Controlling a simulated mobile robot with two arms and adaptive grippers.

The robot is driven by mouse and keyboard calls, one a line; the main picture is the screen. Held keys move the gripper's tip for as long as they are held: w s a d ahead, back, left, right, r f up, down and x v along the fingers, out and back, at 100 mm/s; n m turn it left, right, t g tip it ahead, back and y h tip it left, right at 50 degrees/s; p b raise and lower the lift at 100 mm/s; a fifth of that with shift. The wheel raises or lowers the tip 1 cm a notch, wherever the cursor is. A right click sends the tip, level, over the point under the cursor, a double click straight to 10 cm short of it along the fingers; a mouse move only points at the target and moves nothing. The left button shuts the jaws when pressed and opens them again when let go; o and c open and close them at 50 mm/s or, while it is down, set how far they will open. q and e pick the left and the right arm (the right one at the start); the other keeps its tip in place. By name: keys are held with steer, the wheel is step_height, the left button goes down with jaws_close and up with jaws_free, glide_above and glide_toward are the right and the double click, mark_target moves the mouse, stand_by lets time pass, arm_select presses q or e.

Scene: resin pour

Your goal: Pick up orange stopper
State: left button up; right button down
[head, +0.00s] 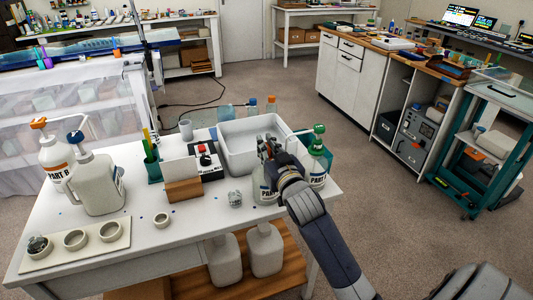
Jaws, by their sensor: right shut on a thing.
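My right gripper (268,148) reaches in from the lower right over the table (140,215). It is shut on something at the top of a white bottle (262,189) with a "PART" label. Its fingers hide what they hold, so I cannot tell whether it is the orange stopper or whether it is clear of the bottle. No loose orange stopper is plain to see. An orange pump head (38,123) tops the "PART B" bottle (53,158) at the left. My left gripper is not in view.
A white tray (235,163) is behind the gripper, and a green-pump bottle (317,165) stands close on its right. A red-button box (206,165), a green pen cup (153,170) and a white jug (100,188) stand leftward. The front middle of the tabletop is mostly clear.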

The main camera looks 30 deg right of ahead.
steer(key=s+a+r+p, duration=0.2)
steer(key=s+r, duration=0.1)
steer(key=s, duration=0.4)
steer(key=s+a+r+p, duration=0.3)
steer(key=s, duration=0.5)
steer(key=shift+a, duration=0.35)
